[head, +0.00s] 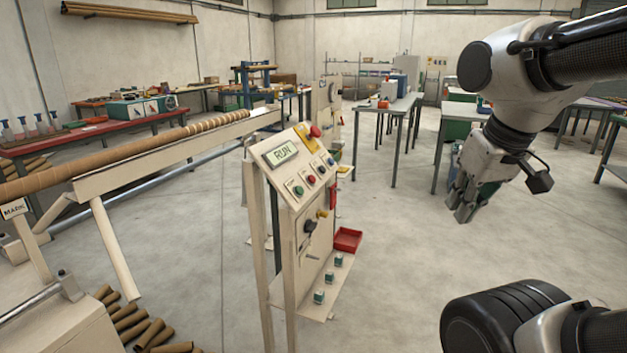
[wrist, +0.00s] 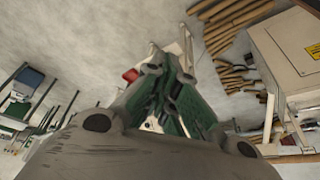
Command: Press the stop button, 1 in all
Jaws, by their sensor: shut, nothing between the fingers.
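The control panel (head: 290,155) stands on a cream post left of centre in the head view. Its display (head: 280,153) reads RUN. Below the display sit a green button (head: 299,190) and a red button (head: 311,180), with small labels too small to read. A larger red mushroom button (head: 315,131) sits at the panel's upper right on a yellow plate. I cannot read which red button is the stop button. My gripper (head: 466,212) is shut and empty, pointing down, well to the right of the panel and apart from it. Its fingers also fill the middle of the wrist view (wrist: 168,95).
A long winder tube (head: 110,160) runs along the left. A red tray (head: 347,239) and several small jars stand on a low shelf below the panel. Cardboard tubes (head: 150,335) lie at lower left. The floor between panel and gripper is clear.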

